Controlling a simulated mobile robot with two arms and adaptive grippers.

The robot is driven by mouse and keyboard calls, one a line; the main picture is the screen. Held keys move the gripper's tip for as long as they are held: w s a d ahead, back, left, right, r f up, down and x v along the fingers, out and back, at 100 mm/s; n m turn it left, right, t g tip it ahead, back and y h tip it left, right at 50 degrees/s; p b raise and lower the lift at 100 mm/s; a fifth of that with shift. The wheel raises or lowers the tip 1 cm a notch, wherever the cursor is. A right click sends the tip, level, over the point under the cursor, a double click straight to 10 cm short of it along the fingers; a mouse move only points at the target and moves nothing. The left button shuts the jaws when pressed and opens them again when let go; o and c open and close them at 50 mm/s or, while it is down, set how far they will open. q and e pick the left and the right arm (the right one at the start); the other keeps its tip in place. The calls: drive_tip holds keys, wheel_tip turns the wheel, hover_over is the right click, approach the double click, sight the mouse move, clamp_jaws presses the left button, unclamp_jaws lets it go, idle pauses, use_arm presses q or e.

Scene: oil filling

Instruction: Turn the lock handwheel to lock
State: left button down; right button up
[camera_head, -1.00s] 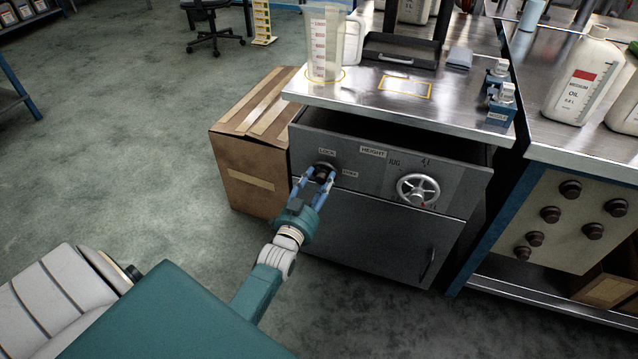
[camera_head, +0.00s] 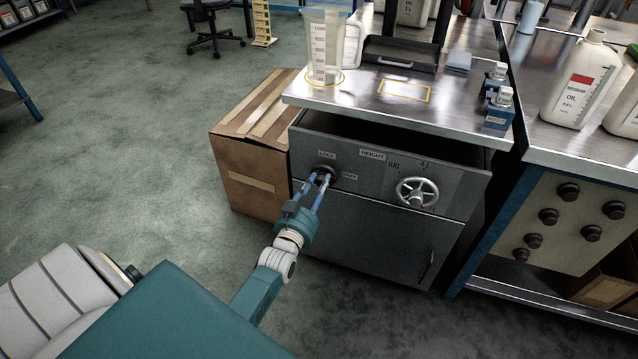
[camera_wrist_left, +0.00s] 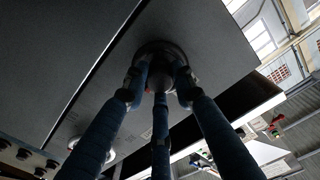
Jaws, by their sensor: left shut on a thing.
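The lock handwheel (camera_head: 326,171) is a small dark knob on the front of the grey cabinet (camera_head: 350,228), under the LOCK label (camera_head: 327,155). My left gripper (camera_head: 321,177) has its blue fingers shut around it. In the left wrist view the fingers close on the dark knob (camera_wrist_left: 160,72) against the cabinet front, and the fingers partly hide it. The knob's exact turn angle cannot be told. My right gripper is not in view.
A silver handwheel (camera_head: 417,191) sits to the right under the HEIGHT label. A clear measuring jug (camera_head: 324,45) stands on the metal top above. A cardboard box (camera_head: 245,150) stands left of the cabinet. Oil bottles (camera_head: 580,80) stand on the right bench.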

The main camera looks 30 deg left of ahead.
use_arm(q)
drive_tip(key=n+p, duration=0.1)
drive_tip(key=n, duration=0.2)
drive_tip(key=shift+n, duration=0.4)
drive_tip(key=n, duration=0.2)
drive_tip(key=shift+f+n, duration=0.1)
drive_tip(key=shift+n, duration=2.1)
drive_tip(key=n, duration=0.5)
drive_tip(key=shift+s+d+f+n, duration=0.1)
drive_tip(key=shift+n, duration=0.2)
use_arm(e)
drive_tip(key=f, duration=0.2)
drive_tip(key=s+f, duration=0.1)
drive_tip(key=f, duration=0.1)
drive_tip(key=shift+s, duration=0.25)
